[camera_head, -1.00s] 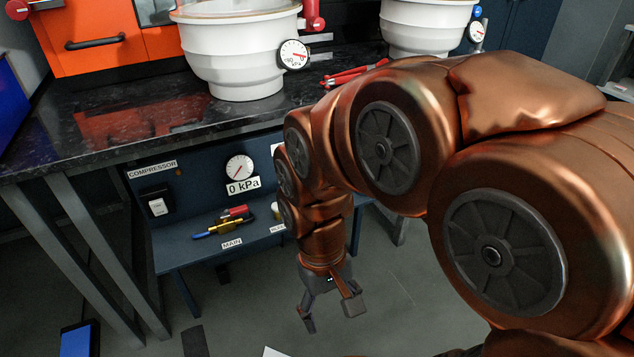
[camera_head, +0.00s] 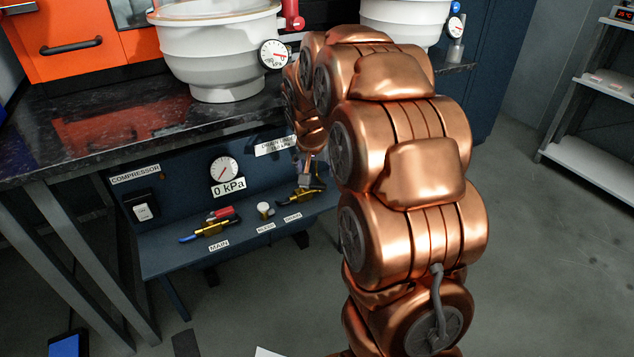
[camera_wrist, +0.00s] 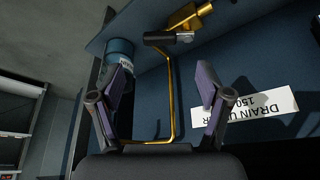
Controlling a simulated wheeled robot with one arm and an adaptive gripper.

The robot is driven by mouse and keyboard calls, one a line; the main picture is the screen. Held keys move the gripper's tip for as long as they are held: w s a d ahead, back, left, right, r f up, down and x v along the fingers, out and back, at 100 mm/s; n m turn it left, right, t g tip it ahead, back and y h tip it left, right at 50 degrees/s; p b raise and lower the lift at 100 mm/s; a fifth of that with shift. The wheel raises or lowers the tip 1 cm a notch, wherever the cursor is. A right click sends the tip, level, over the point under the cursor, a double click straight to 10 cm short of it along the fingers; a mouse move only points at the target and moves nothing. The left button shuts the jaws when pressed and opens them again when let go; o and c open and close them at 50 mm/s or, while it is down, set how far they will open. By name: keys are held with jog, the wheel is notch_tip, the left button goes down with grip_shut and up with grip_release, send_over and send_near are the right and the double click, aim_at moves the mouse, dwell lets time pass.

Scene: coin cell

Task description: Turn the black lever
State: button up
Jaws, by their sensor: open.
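The black lever (camera_wrist: 168,38) sits on a brass valve (camera_wrist: 190,18) at the top of the wrist view. In the head view the brass drain valve (camera_head: 306,194) is at the right end of the panel's shelf, partly hidden by my gripper. My gripper (camera_wrist: 163,78) is open and empty, its two fingers spread with the lever ahead of them, apart from it. In the head view my gripper (camera_head: 305,180) is small and just above the drain valve. A thin brass pipe (camera_wrist: 172,90) runs from the valve down between the fingers.
A drain label (camera_wrist: 245,118) lies right of the fingers; a blue cylinder (camera_wrist: 120,50) stands left. The main valve (camera_head: 212,230) with a red lever and a pale bleed knob (camera_head: 265,209) share the shelf. The dark worktop (camera_head: 100,130) overhangs the panel; white vessels (camera_head: 220,60) stand on it.

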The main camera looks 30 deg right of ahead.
aim_at(317, 185)
jog(key=b+x, duration=0.2)
jog(key=x, duration=0.5)
jog(key=shift+f, duration=0.3)
jog(key=c, duration=1.2)
